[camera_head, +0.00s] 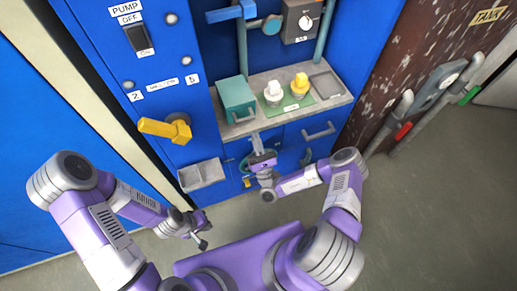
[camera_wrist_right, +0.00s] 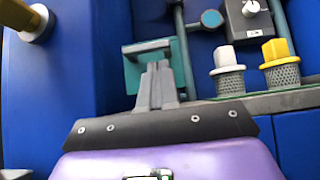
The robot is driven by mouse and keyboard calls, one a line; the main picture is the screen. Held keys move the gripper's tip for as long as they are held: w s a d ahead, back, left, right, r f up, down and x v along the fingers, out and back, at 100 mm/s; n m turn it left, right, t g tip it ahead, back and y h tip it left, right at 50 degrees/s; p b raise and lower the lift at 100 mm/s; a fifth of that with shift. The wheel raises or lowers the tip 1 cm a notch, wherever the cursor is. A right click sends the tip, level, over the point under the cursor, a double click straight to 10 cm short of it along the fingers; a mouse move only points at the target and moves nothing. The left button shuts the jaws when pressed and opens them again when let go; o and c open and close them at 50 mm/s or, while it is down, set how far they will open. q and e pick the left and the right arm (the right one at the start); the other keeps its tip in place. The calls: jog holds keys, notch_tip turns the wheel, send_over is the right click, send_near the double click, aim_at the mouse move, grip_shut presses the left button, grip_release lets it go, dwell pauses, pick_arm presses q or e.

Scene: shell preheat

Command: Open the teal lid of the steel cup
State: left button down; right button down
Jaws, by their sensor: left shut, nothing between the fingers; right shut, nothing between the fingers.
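The teal lid (camera_head: 236,95) shows as a square teal block at the left end of the grey shelf. It also shows in the right wrist view (camera_wrist_right: 131,72), with a darker teal bar across its top. I cannot make out the steel cup's body; it seems hidden by the lid. My right gripper (camera_head: 256,137) is shut and empty, just below the shelf's front edge. In the right wrist view its fingertips (camera_wrist_right: 158,68) overlap the lid; I cannot tell whether they touch. My left gripper (camera_head: 204,242) is shut and empty, low at the left, far from the lid.
On the grey shelf (camera_head: 262,122), a white-topped cup (camera_head: 273,93) and a yellow-topped cup (camera_head: 299,86) stand right of the lid. A yellow handle (camera_head: 158,128) juts from the blue panel at left. A grey tray (camera_head: 202,174) sits below it. A vertical pipe (camera_head: 242,48) rises behind the lid.

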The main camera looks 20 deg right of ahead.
pick_arm(q)
jog(key=shift+f, duration=0.25)
pick_arm(e)
jog(key=x, duration=0.3)
jog(key=shift+w+r, duration=0.2)
